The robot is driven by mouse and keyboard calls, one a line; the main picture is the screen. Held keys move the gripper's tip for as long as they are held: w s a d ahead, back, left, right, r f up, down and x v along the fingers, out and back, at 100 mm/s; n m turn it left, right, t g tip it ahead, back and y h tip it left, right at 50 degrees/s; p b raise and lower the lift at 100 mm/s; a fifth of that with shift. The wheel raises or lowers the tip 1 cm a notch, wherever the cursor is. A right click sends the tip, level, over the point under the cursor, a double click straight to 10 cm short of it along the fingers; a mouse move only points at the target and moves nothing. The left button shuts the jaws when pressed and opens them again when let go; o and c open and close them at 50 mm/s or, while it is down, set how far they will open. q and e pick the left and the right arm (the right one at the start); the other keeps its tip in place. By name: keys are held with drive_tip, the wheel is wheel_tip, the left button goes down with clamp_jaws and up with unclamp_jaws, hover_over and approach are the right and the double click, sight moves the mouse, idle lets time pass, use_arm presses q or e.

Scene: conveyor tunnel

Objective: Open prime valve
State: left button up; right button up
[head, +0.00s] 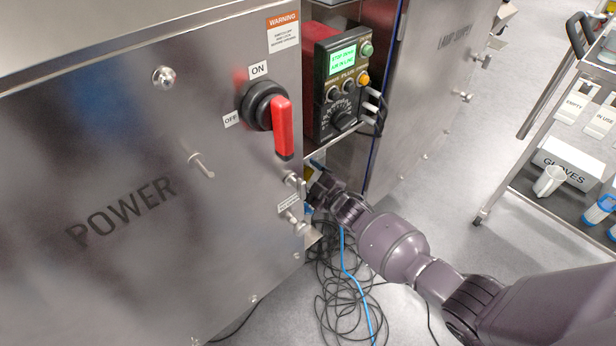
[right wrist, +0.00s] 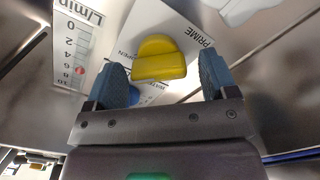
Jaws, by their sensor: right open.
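The prime valve's yellow handle (right wrist: 160,60) shows in the right wrist view, on a white plate (right wrist: 195,28) marked PRIME and OPEN. My right gripper (right wrist: 163,78) is open, with one blue-grey finger on each side of the handle and a visible gap to both. I cannot tell how deep the fingers reach around it. In the head view my right gripper (head: 316,184) is inside the recess beside the power cabinet, partly hidden by the cabinet's edge. My left gripper is not in view.
A flow gauge (right wrist: 72,45) marked L/min stands beside the valve. The power cabinet (head: 110,200) with its red switch handle (head: 282,128) is at left. A control box (head: 343,80) sits above my wrist. Cables (head: 345,290) lie on the floor below. A cart (head: 560,150) stands at right.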

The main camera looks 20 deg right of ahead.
drive_tip(key=shift+s+d+r, duration=0.15)
drive_tip(key=shift+s+d, duration=0.05)
drive_tip(key=shift+s, duration=0.25)
use_arm(q)
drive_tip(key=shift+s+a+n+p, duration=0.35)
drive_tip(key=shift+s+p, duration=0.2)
drive_tip(key=shift+p, duration=0.7)
use_arm(e)
drive_tip(key=v, duration=0.9)
drive_tip(key=shift+s, duration=0.25)
